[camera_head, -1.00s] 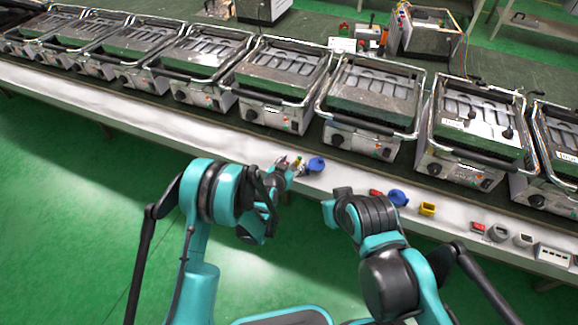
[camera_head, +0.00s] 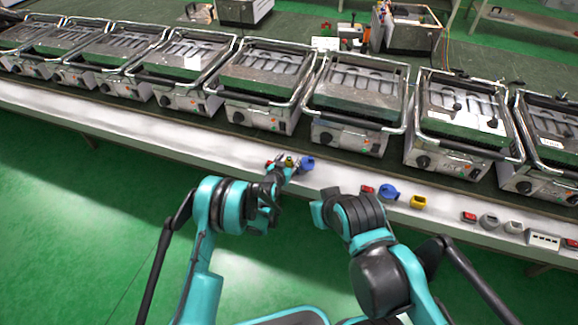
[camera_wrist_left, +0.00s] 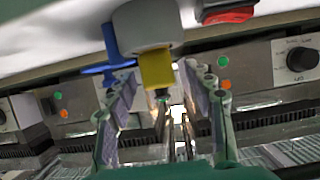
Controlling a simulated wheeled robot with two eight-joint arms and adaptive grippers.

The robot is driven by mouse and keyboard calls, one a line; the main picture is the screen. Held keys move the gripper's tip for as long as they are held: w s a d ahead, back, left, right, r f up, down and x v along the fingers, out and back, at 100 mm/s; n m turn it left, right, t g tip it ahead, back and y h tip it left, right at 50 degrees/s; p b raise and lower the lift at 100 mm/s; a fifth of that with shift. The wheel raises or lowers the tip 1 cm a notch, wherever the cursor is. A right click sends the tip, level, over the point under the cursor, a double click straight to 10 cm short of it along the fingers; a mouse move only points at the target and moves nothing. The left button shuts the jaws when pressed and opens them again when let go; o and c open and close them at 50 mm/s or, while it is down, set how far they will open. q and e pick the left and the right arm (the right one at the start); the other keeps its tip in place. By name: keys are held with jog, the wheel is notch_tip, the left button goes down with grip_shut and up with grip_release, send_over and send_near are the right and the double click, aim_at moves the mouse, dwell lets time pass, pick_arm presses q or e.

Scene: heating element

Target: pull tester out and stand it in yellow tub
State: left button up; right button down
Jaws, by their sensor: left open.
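My left gripper (camera_head: 281,177) is at the bench's front edge, by a small yellow piece (camera_head: 289,161) and a blue piece (camera_head: 307,163). In the left wrist view my gripper (camera_wrist_left: 165,98) is open. The yellow piece (camera_wrist_left: 157,68) shows between its fingers, under a whitish round body (camera_wrist_left: 147,25), with the blue piece (camera_wrist_left: 110,52) beside it. I cannot tell whether they touch. I cannot clearly single out the tester. A yellow open box (camera_head: 418,202), which looks like the tub, stands farther right on the strip. My right gripper (camera_head: 317,213) is low in front of the bench; its fingers are unclear.
A red block (camera_head: 367,190) and a blue round part (camera_head: 388,192) lie left of the yellow box. Grey cups (camera_head: 489,221) and a white socket strip (camera_head: 543,240) stand farther right. A row of grills (camera_head: 355,100) lines the bench behind the pale strip (camera_head: 130,122).

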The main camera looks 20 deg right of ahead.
aim_at(289, 159)
pick_arm(q)
grip_shut()
jog(key=shift+r, duration=0.1)
notch_tip(289, 159, up, 4)
jog(key=shift+r+p, duration=0.15)
jog(key=shift+p, duration=1.05)
jog(key=s+d+r+p, duration=0.3)
jog(key=s+d+r, duration=0.2)
jog(key=d, duration=0.5)
jog(key=shift+s+r+p, duration=0.35)
jog(key=shift+s+r, duration=0.05)
jog(key=shift+r, duration=0.4)
jog(key=shift+d, duration=0.1)
